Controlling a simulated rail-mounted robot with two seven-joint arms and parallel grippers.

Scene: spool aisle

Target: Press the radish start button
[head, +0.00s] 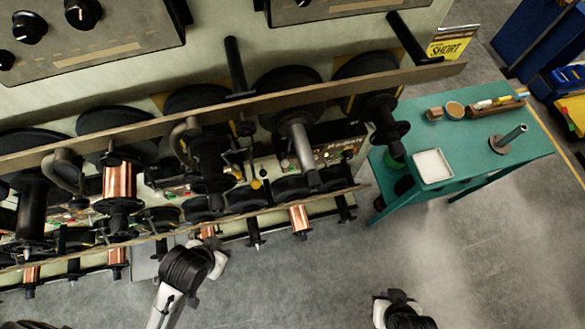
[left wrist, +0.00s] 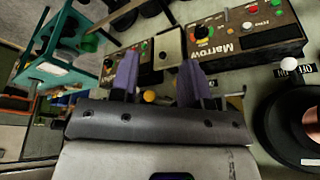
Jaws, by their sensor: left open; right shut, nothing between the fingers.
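In the left wrist view my left gripper (left wrist: 157,75) has its two purple fingers apart, with nothing held between them. A dark control panel labelled Marrow (left wrist: 240,42), with coloured buttons and a knob, lies beyond and right of the fingers. A second dark panel (left wrist: 145,68) lies behind the fingers, partly hidden; I cannot read its name, so I cannot tell which button is the radish start button. In the head view a dark panel (head: 343,144) shows between spools, its label too small to read. My right gripper (head: 402,312) is shut and empty at the bottom edge.
Spools, including a copper one (head: 119,182), and a long rail (head: 225,112) crowd the machine front. A yellow ball knob (left wrist: 150,96) sits near the left fingers. A teal cart (head: 470,150) with a white tray (head: 432,167) stands right. The floor in front is clear.

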